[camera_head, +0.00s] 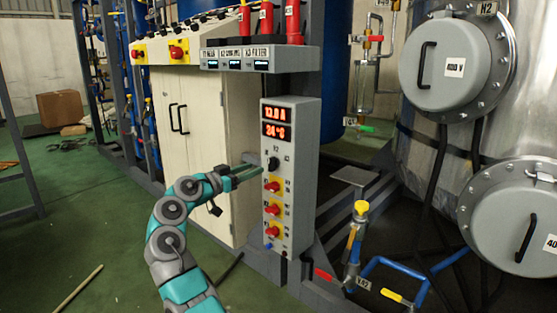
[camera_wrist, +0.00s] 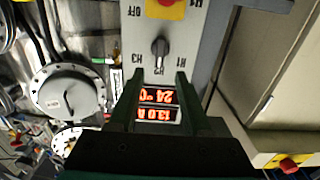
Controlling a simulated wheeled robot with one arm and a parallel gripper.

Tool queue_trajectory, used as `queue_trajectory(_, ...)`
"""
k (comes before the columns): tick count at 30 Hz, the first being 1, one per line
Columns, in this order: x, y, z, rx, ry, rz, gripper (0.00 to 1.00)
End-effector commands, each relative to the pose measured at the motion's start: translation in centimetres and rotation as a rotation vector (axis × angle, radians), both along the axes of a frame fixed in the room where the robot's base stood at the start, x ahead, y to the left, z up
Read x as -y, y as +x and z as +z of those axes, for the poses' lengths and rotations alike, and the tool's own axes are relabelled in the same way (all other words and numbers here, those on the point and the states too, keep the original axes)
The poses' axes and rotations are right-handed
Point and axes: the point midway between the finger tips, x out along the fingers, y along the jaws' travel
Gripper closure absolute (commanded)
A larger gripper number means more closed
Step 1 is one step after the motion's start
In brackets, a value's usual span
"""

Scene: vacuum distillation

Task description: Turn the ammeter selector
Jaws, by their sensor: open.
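The ammeter selector is a small black knob (camera_head: 273,163) on the grey control panel (camera_head: 300,215), below the red displays reading 13.0 A and 24 °C. In the wrist view, which is upside down, the knob (camera_wrist: 160,47) has the marks OFF, H1, H2 and H3 around it. My gripper (camera_head: 254,173) reaches the panel from the left at about knob height. In the wrist view my gripper (camera_wrist: 160,74) is open and empty. Its two fingers point toward the panel, and the knob shows between and just beyond the tips. I see no contact.
Several yellow-and-red switches (camera_head: 273,209) sit below the selector. A cream cabinet (camera_head: 195,125) stands left of the panel. A shelf with small displays (camera_head: 260,60) juts out above. Pipes and valves (camera_head: 355,230) and a large steel tank (camera_head: 430,160) are at the right.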

Motion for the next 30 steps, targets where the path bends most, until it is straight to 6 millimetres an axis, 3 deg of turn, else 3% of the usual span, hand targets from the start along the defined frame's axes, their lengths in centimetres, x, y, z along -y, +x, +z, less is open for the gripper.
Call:
queue_trajectory(16,4.3,5.3,0.3,0.002,0.001,-0.002,0.51)
queue_trajectory(28,4.7,6.0,0.1,0.001,0.002,0.0,0.51)
queue_trajectory(30,4.7,6.0,0.1,0.001,0.002,0.0,0.58)
